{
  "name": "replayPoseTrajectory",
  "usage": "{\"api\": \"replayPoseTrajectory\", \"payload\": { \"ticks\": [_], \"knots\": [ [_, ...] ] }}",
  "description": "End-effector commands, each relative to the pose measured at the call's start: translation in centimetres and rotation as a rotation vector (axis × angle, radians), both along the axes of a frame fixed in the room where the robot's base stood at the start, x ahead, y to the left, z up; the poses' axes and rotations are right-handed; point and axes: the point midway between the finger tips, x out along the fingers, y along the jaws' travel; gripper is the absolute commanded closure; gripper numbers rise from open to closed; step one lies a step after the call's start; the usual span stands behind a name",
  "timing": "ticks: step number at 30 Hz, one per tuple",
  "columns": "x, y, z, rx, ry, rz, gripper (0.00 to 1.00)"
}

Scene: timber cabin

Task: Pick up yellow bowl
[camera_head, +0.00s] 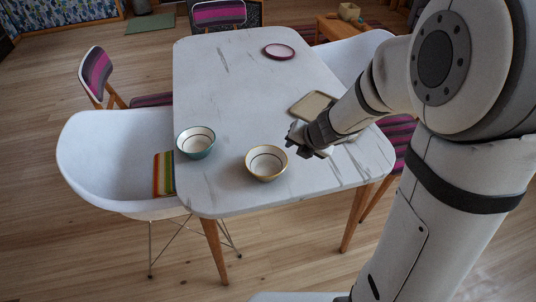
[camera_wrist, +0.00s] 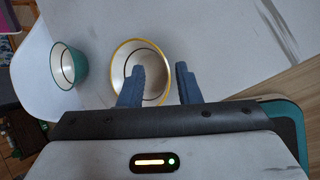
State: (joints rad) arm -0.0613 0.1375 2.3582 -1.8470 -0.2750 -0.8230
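The yellow bowl (camera_head: 266,163) stands upright near the front edge of the white table. It is cream inside with a dark ring and a yellow rim. It also shows in the wrist view (camera_wrist: 127,58), partly hidden behind one finger. My gripper (camera_head: 297,145) is just right of the bowl in the head view. In the wrist view my gripper (camera_wrist: 160,82) has its two fingers apart with nothing held between them. The left finger overlaps the bowl in the picture and the right finger is beyond its rim. I cannot tell whether either finger touches the bowl.
A teal bowl (camera_head: 195,142) stands left of the yellow one. A square tray (camera_head: 312,105) lies behind my gripper, and a pink plate (camera_head: 279,51) is at the far end. A white chair (camera_head: 100,150) stands at the table's left side. The table's middle is clear.

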Motion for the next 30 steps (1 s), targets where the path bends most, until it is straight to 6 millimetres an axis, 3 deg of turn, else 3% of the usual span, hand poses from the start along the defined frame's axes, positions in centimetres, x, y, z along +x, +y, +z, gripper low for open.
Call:
{"api": "replayPoseTrajectory", "payload": {
  "ticks": [3,7,17,24,30],
  "knots": [
    [-1.1,1.1,-2.0,-0.038,0.036,0.173,0.7],
    [-1.5,1.7,-3.3,-0.052,0.052,0.248,0.7],
    [-0.2,2.5,-6.1,-0.053,0.053,0.252,0.7],
    [1.4,3.3,-9.3,-0.053,0.052,0.251,0.7],
    [1.7,3.4,-9.4,-0.054,0.05,0.249,0.7]
  ]
}}
